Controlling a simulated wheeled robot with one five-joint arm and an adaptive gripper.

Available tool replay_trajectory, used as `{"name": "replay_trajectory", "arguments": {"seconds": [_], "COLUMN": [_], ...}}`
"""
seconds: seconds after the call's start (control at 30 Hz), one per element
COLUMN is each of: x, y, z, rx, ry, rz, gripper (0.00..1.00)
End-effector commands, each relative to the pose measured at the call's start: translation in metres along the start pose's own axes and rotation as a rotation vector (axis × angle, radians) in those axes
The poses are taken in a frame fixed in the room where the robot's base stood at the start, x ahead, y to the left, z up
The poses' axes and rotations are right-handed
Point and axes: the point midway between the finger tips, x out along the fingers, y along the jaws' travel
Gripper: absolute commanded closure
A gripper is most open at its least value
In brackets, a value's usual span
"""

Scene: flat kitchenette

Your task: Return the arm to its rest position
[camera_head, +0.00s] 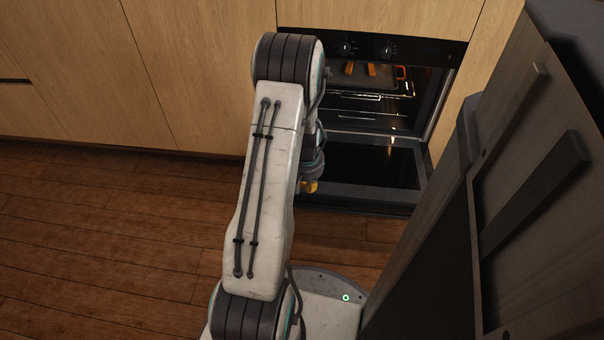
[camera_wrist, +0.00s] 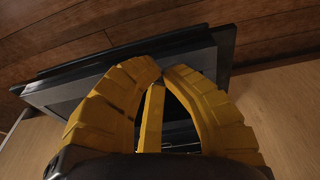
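My gripper (camera_wrist: 162,68) has yellow ridged fingers whose tips come together in the wrist view. A third narrow yellow piece shows between them, and I see no object held. In the head view only a small yellow part of my gripper (camera_head: 310,186) shows beside my arm, in front of the open oven (camera_head: 370,185). My arm is bent, with its upper joint raised in front of the oven's left side. The gripper is outside the oven cavity.
The oven door is lowered. A dark tray (camera_head: 352,82) with orange pieces sits inside, above a wire rack (camera_head: 370,95). A dark cabinet with handles (camera_head: 530,200) stands close on the right. Wooden floor (camera_head: 110,230) is clear on the left.

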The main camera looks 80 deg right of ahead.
Motion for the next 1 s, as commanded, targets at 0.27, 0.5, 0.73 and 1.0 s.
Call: {"name": "replay_trajectory", "arguments": {"seconds": [0.27,0.5,0.73,1.0], "x": [-0.005,-0.011,-0.082,-0.228], "y": [0.0,-0.004,-0.055,-0.158], "z": [0.004,0.002,-0.004,0.025], "rx": [0.0,-0.009,-0.127,-0.394], "ry": [0.0,0.002,0.022,0.051], "rz": [0.0,-0.001,-0.022,-0.075], "gripper": [1.0,1.0,1.0,1.0]}}
